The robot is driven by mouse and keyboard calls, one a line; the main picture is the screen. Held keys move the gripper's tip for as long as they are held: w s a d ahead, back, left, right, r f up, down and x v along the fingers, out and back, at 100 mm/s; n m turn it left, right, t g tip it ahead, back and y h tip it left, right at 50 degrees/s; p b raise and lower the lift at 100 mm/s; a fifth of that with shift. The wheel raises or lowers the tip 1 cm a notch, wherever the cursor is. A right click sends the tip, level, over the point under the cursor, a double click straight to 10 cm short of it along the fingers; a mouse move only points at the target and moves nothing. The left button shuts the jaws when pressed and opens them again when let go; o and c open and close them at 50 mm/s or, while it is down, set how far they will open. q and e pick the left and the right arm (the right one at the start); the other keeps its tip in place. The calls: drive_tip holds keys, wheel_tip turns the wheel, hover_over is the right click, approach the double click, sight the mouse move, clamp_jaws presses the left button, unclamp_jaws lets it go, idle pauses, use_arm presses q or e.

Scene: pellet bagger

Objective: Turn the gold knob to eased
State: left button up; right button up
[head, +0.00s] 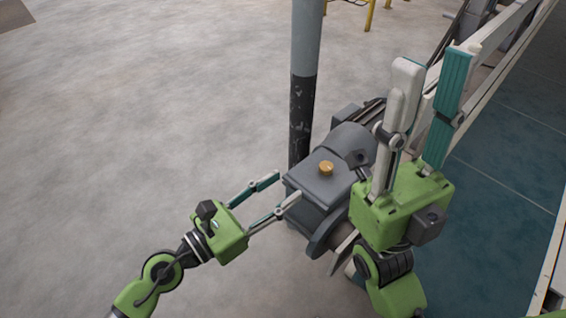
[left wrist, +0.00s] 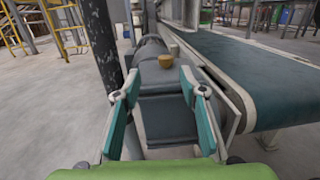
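The gold knob (head: 326,168) sits on top of a dark grey motor box (head: 312,187) in the head view. It also shows in the left wrist view (left wrist: 166,61), beyond and between my fingertips. My left gripper (head: 284,188) is open and empty, with its fingers pointing at the near left side of the box, short of the knob. My right gripper (head: 432,78) is raised to the right of the box, its fingers apart and pointing up and away, with nothing seen between them. Any marking for the knob's setting is too small to read.
A grey and black post (head: 304,85) stands just behind the box. A conveyor with a teal belt (left wrist: 245,75) and pale side rails runs along the right. A yellow frame (head: 370,8) stands far back. The concrete floor (head: 130,110) on the left is clear.

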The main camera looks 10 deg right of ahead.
sight(321, 170)
use_arm(q)
drive_tip(key=shift+m+g, duration=0.3)
drive_tip(key=shift+g, duration=0.2)
drive_tip(key=x, duration=0.6)
drive_tip(key=b+x, duration=0.1)
drive_tip(key=x, duration=0.6)
drive_tip(key=shift+s+d+f, duration=0.1)
drive_tip(key=shift+s+f, duration=0.05)
drive_tip(key=shift+s, duration=0.1)
clamp_jaws()
